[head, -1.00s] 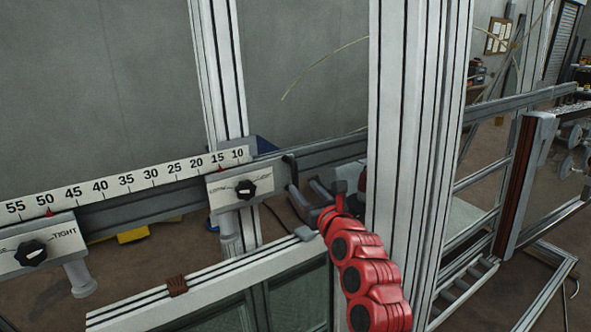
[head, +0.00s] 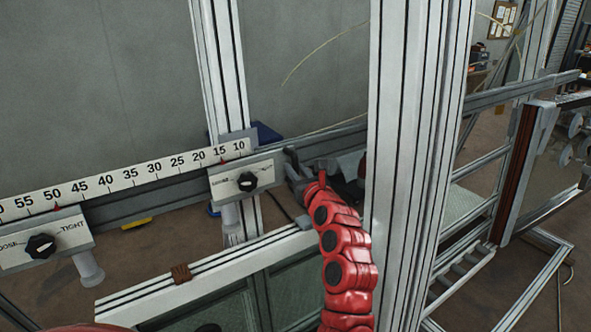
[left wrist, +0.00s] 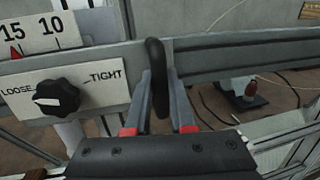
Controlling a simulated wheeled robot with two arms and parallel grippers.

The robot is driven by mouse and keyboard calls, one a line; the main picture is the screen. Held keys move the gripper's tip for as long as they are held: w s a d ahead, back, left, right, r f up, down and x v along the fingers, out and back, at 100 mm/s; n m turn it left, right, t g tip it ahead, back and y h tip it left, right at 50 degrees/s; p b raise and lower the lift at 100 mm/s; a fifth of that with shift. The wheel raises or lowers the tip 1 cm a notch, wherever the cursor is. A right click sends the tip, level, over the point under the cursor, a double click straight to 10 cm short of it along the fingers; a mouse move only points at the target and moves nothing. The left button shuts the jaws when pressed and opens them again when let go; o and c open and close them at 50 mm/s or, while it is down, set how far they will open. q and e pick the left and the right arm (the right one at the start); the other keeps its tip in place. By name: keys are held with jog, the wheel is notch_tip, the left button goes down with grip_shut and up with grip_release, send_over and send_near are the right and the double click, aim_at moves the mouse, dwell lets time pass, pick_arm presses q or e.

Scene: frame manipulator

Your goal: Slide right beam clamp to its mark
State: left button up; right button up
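The right beam clamp (head: 226,188) is a pale plate with a black knob (head: 247,181) on the horizontal beam, under the 10–15 end of the scale (head: 125,180). In the left wrist view the clamp plate (left wrist: 100,77) shows its knob (left wrist: 56,97) with the white pointer toward LOOSE. A red mark (left wrist: 15,52) sits just below 15. The dark upright handle (left wrist: 157,60) stands right of the plate, between the fingers of my left gripper (left wrist: 160,85). Whether the fingers press on it is unclear. In the head view my left gripper (head: 298,172) is partly hidden beside the handle. My right gripper is out of view.
A left beam clamp (head: 70,226) stands near a red mark at 50. A tall aluminium post (head: 410,150) rises close to the right of my left arm. A lower rail (head: 205,272) runs below the beam. Another upright (head: 222,70) stands behind the scale.

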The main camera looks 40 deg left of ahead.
pick_arm(q)
grip_shut()
dwell(0.9)
